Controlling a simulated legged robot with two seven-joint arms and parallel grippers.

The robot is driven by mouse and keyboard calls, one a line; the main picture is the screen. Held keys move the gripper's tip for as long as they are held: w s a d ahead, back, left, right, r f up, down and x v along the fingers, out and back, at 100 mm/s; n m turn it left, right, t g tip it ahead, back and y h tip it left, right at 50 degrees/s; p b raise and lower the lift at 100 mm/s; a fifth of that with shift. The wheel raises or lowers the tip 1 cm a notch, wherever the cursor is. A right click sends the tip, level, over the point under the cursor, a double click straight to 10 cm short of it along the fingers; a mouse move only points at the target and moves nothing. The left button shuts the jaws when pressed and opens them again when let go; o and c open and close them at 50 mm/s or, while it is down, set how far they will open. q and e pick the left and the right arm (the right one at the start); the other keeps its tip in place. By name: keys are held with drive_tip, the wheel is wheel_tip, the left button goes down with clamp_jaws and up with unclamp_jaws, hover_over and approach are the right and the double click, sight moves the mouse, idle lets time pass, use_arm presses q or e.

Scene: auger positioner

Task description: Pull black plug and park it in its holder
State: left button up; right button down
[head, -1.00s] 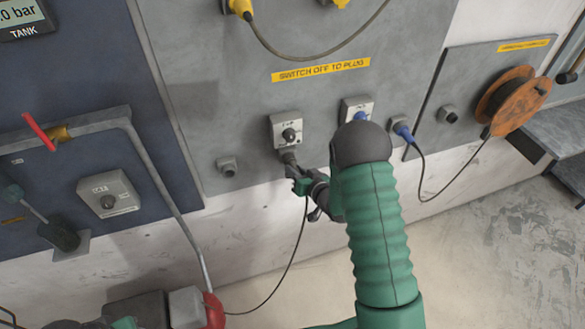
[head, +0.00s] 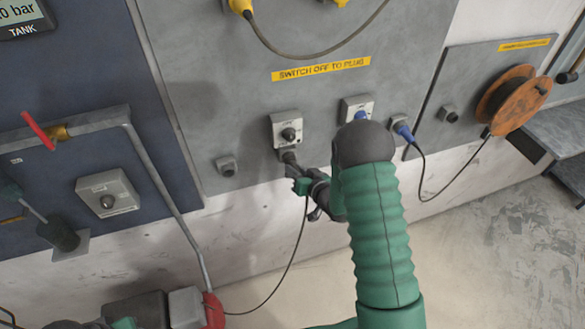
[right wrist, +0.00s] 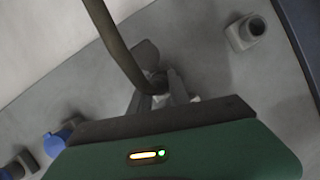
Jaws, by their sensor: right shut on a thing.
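The black plug (head: 291,158) sits at the socket under a grey switch box (head: 287,129) on the grey wall panel. Its black cable (head: 300,225) hangs down from it. My right gripper (head: 298,171) is shut on the plug from below. In the right wrist view, the gripper (right wrist: 165,93) closes at the plug, with the thick cable (right wrist: 118,45) crossing in front. The jaws partly hide the plug. An empty grey holder (head: 227,166) is on the panel to the left; it also shows in the right wrist view (right wrist: 246,31). My left gripper is not clearly visible.
A blue plug (head: 403,131) sits to the right, its cable running to an orange reel (head: 512,98). A second switch box (head: 358,110) is partly behind my right arm. A grey pipe (head: 168,197) runs down left of the holder. The panel between plug and holder looks clear.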

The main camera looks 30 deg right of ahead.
idle(0.8)
drive_tip(key=c, duration=1.9)
unclamp_jaws()
drive_tip(key=shift+r, duration=0.1)
clamp_jaws()
drive_tip(key=shift+s, duration=0.15)
drive_tip(key=shift+s, duration=0.35)
drive_tip(key=shift+s+a+r, duration=0.1)
drive_tip(key=shift+s+a, duration=0.1)
drive_tip(key=shift+s, duration=0.45)
drive_tip(key=shift+s+a, duration=0.1)
drive_tip(key=shift+s, duration=0.1)
drive_tip(key=shift+s, duration=0.2)
